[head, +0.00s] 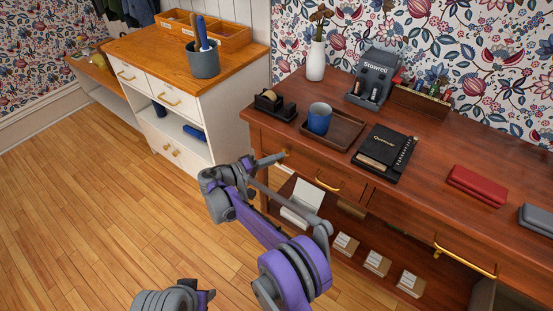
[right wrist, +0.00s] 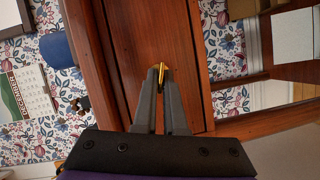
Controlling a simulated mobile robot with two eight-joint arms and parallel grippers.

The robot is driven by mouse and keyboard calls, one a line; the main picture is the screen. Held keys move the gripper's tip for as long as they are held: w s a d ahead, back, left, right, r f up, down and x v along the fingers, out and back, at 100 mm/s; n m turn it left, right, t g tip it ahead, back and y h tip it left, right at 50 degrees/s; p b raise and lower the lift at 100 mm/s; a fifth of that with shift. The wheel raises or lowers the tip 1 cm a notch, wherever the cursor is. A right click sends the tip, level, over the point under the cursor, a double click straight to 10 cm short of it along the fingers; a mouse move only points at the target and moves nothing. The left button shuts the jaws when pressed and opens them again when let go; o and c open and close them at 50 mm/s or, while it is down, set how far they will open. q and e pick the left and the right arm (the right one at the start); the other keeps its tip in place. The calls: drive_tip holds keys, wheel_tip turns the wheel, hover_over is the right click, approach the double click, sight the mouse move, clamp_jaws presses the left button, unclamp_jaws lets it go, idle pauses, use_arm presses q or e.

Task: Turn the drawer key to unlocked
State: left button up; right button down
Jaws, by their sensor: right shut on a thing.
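The brown wooden desk's left drawer (head: 308,173) looks shut. A small golden key (right wrist: 163,72) stands out from the drawer front in the right wrist view. My right gripper (head: 279,158) is at the left end of that drawer front, just below the desk top. Its two dark fingers (right wrist: 161,76) come together on the key. In the head view the key is mostly hidden by the fingers. I cannot tell the key's turn angle clearly. My left gripper does not show.
A gold drawer handle (head: 327,184) is right of the key. The desk top (head: 430,170) holds a tape dispenser (head: 269,101), a tray (head: 342,139) with a blue cup (head: 319,118), and a black notebook (head: 384,150). A white cabinet (head: 222,120) stands to the left.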

drive_tip(key=shift+f+n+h+b, duration=0.1)
drive_tip(key=shift+n+h+b, duration=0.25)
drive_tip(key=shift+n, duration=0.65)
drive_tip(key=c, duration=1)
unclamp_jaws()
drive_tip(key=shift+a, duration=0.1)
drive_tip(key=p+v, duration=0.1)
drive_tip(key=v, duration=0.9)
drive_tip(key=shift+s+a, duration=0.2)
drive_tip(key=shift+a, duration=0.1)
